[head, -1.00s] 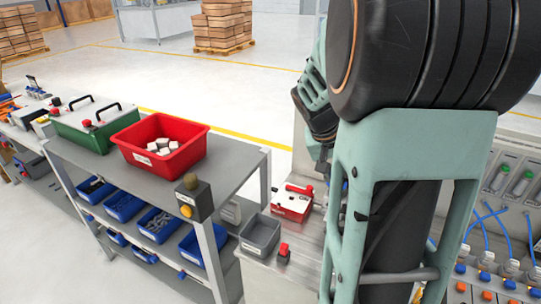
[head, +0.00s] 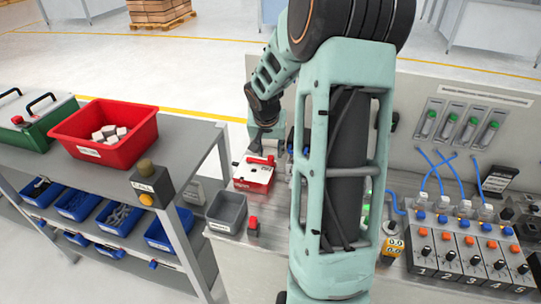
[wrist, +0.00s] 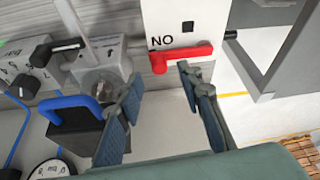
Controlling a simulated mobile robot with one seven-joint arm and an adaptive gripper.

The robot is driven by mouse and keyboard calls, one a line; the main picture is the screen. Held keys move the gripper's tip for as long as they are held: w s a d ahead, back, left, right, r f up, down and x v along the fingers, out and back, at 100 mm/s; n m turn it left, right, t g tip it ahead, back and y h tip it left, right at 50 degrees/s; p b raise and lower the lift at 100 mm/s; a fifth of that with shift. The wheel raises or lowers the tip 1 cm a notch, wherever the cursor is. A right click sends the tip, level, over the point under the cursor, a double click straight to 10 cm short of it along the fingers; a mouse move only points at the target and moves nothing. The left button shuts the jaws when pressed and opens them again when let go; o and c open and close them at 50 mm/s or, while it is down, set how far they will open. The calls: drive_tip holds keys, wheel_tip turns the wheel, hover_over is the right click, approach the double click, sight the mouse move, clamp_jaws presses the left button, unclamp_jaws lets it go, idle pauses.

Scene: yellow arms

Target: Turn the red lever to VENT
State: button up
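The red lever (wrist: 184,57) lies roughly crosswise on a white panel (wrist: 182,18) in the wrist view. The letters "NO" show beside it; no VENT mark is readable. In the head view the red lever (head: 262,160) sits on top of a red box with a white top (head: 253,175) on the bench. My gripper (wrist: 160,86) is open, its two dark fingers apart with nothing between them. The lever is just beyond the fingertips in the wrist view, and I see no contact. In the head view the gripper is small and partly hidden near the box.
A grey bin (head: 227,211) and a small red-topped block (head: 252,227) stand in front of the box. A blue-handled dark block (wrist: 77,120) and knobbed grey fixtures are close to my left finger. A shelf with a red bin (head: 105,132) stands at left.

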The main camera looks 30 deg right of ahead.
sight(271, 157)
drive_tip(key=shift+x, duration=1.75)
drive_tip(key=shift+c, duration=0.7)
clamp_jaws()
